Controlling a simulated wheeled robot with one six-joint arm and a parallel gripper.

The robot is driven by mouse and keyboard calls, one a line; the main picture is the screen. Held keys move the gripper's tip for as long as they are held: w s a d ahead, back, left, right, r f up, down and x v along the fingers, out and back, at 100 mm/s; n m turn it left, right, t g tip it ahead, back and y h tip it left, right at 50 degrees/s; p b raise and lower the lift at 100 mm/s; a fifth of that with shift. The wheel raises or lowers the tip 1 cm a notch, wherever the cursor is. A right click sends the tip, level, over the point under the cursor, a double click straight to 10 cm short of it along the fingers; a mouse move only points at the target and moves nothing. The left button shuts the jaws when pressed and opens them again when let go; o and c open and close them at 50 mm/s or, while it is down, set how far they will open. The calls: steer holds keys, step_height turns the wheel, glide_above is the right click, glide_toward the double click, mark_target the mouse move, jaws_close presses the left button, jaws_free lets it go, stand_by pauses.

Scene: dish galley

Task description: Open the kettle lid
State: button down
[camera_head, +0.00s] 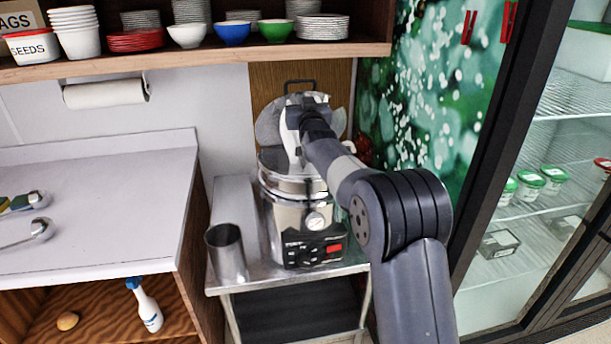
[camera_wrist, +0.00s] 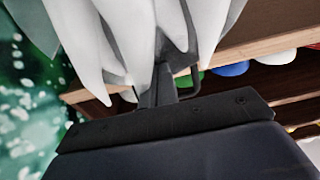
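The kettle (camera_head: 290,215) is a wide steel pot with a dial and a dark control panel on its front. It stands on a metal cart. Its lid (camera_head: 268,125) is a grey disc standing steeply raised at the back of the pot. A thin dark loop handle (camera_head: 300,83) shows above the lid. My gripper (camera_head: 293,145), with white fingers, is in front of the raised lid, above the pot's rim. In the wrist view the white fingers (camera_wrist: 135,60) fill the top, with a dark loop beside them. Whether they touch the lid or hold anything is hidden.
A steel cup (camera_head: 227,255) stands at the cart's left front. A shelf (camera_head: 200,60) with bowls and plates hangs above. A white counter (camera_head: 100,195) is at left. A glass-door fridge (camera_head: 540,180) is at right, and a green patterned panel (camera_head: 425,90) is behind my arm.

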steer(key=p+x, duration=0.2)
steer(key=shift+w+a+r+p, duration=0.1)
steer(key=shift+w+r+p, duration=0.15)
steer(key=shift+p, duration=0.05)
stand_by(0.3)
steer(key=shift+p+x, duration=1)
steer(key=shift+p, duration=0.2)
steer(key=shift+w, duration=0.3)
steer(key=shift+r, duration=0.1)
